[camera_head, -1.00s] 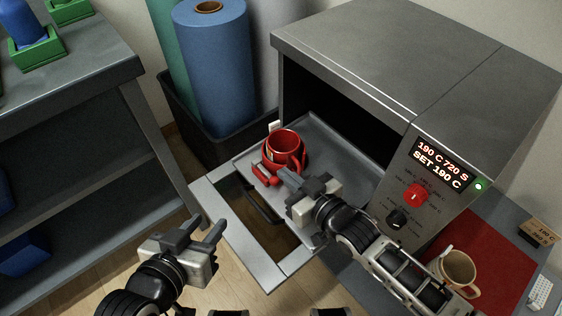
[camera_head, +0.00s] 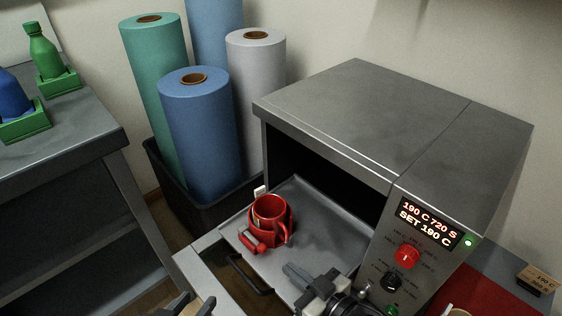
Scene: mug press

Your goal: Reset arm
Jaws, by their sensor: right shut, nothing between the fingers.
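A red mug (camera_head: 283,211) in a red clamp with a handle (camera_head: 252,244) stands upright on the grey tray (camera_head: 318,231) at the mouth of the oven (camera_head: 390,120). The oven's door (camera_head: 203,273) is folded down in front. My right gripper (camera_head: 288,272) is shut and empty, in front of the mug and to its lower right, apart from it. My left gripper (camera_head: 192,301) shows only by its fingertips at the bottom edge. Its fingers are apart with nothing seen between them.
The control panel (camera_head: 418,250) reads 190 C 720 S, SET 190 C, with a green light. Several rolls (camera_head: 200,135) stand in a black bin (camera_head: 207,218). A shelf (camera_head: 75,150) with green holders is at left.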

